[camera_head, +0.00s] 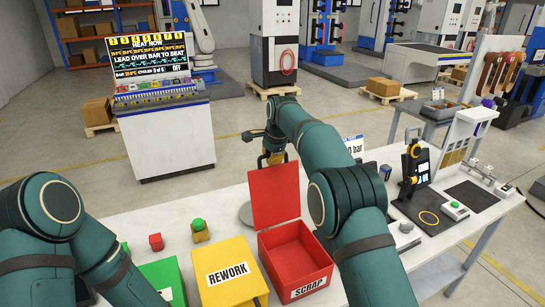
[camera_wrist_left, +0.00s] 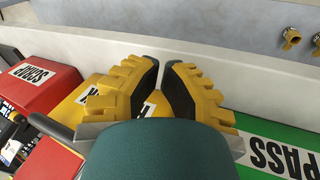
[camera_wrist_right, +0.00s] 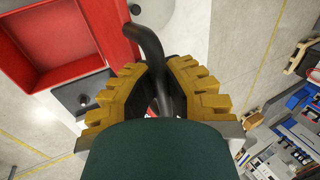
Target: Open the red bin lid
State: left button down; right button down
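The red bin (camera_head: 308,262), marked SCRAP, stands on the table. Its red lid (camera_head: 274,195) is swung up and stands about upright at the bin's back edge. In the right wrist view the lid shows edge-on (camera_wrist_right: 118,35) beside the open bin (camera_wrist_right: 62,50). A dark curved handle (camera_wrist_right: 152,45) runs from the lid into my right gripper (camera_wrist_right: 160,72), whose fingers appear closed around it. In the head view the right gripper (camera_head: 271,158) is behind the lid's top. My left gripper (camera_wrist_left: 156,72) is apart-fingered and empty over the yellow bin (camera_wrist_left: 90,93); the head view hides it.
A yellow REWORK bin (camera_head: 226,275) stands left of the red bin, and a green bin (camera_head: 163,277) is further left. A red block (camera_head: 156,242) and a green-topped button (camera_head: 199,231) are behind them. A dark fixture (camera_head: 415,170) stands to the right.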

jog(key=c, duration=1.1)
grip_release()
jog(key=shift+w+d+r, duration=0.1)
jog(key=shift+r, duration=0.35)
jog(key=shift+o, duration=0.5)
jog(key=shift+f, duration=0.2)
jog(key=v, duration=1.2)
pick_arm(q)
jog(key=shift+s, duration=0.1)
